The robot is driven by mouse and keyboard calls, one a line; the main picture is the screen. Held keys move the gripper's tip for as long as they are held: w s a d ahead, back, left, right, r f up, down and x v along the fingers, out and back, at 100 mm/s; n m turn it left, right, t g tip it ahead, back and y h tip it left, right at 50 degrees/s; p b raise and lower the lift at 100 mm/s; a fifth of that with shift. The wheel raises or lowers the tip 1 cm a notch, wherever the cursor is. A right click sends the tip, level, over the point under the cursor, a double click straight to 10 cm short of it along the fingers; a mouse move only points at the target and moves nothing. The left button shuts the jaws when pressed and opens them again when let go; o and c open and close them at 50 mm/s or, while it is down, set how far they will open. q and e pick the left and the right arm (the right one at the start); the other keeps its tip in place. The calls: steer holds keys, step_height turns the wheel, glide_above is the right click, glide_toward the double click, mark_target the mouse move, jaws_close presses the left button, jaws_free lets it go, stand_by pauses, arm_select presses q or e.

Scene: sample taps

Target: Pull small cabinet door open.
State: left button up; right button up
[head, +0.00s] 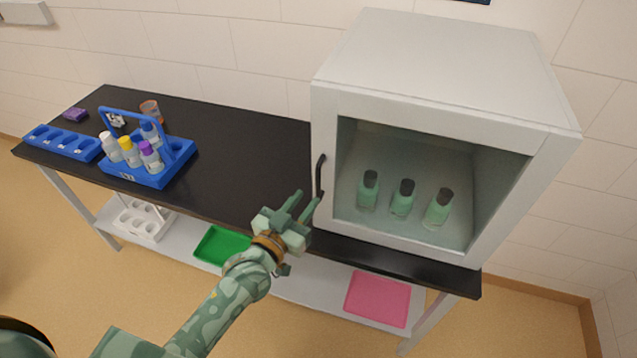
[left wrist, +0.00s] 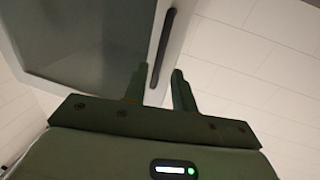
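The small white cabinet (head: 450,70) stands on the right part of the black bench. Its glass-paned door (head: 322,110) looks shut, with three green dark-capped bottles visible behind the pane. A dark vertical handle (head: 320,176) is on the door's left side; it also shows in the left wrist view (left wrist: 161,48). My left gripper (head: 308,202) is open just in front of and below the handle. In the left wrist view its two fingers (left wrist: 157,84) are apart, and the handle's lower end appears between their tips. I cannot tell whether they touch it. My right gripper is not in view.
A blue carrier (head: 150,178) with several capped bottles, a blue rack (head: 62,142), a purple item (head: 75,115) and an orange-topped jar (head: 151,111) stand at the bench's left. Green (head: 222,246) and pink (head: 378,298) trays lie on the lower shelf. The bench middle is clear.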

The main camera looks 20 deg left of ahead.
mark_target(317, 187)
arm_select(q)
steer(key=x, duration=0.6)
steer(key=shift+w+d, duration=0.1)
steer(key=shift+w, duration=0.15)
steer(key=shift+s, duration=0.1)
jaws_close()
